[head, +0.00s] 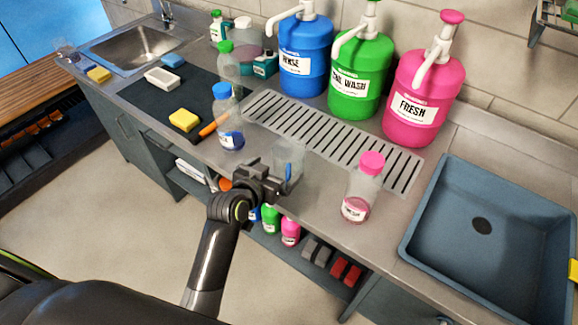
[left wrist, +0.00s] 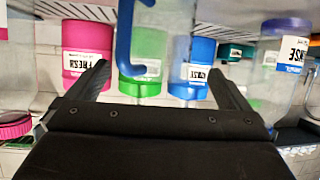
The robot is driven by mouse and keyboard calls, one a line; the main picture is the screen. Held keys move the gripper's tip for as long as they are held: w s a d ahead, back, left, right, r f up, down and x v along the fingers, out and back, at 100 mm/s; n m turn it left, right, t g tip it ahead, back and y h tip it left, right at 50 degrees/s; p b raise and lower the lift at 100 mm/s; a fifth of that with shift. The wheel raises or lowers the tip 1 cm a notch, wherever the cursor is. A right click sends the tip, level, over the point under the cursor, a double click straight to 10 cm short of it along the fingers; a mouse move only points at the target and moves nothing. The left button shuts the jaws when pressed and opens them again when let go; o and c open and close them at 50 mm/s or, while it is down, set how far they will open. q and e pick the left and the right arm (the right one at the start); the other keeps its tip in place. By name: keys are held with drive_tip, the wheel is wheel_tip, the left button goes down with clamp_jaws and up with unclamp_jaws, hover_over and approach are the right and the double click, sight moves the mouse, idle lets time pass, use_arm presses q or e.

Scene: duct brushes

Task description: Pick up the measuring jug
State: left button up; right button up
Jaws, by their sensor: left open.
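The measuring jug (head: 289,158) is clear with a blue handle and stands on the steel counter in front of the slotted drain grate. In the left wrist view, which looks upside down, the jug (left wrist: 165,42) shows with its blue handle between and beyond the fingers. My left gripper (head: 273,178) is open and empty at the counter's front edge, right in front of the jug. In the wrist view the spread fingers (left wrist: 160,72) have the jug ahead of them; whether they touch it I cannot tell. My right gripper is not in view.
A blue-capped bottle (head: 229,120) stands left of the jug, a pink-capped bottle (head: 362,188) right of it. Blue, green and pink pump jugs (head: 425,90) stand behind the grate (head: 330,140). A blue-grey basin (head: 490,235) is at right. A yellow sponge (head: 184,120) lies on a dark mat.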

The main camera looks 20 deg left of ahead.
sight(281, 166)
use_arm(q)
drive_tip(key=shift+p+x, duration=0.7)
drive_tip(key=shift+x, duration=1.35)
drive_tip(key=shift+w+d+f, duration=0.1)
drive_tip(key=shift+w+f, duration=0.35)
drive_tip(key=shift+w, duration=0.15)
drive_tip(key=shift+c, duration=0.4)
drive_tip(key=c, duration=0.9)
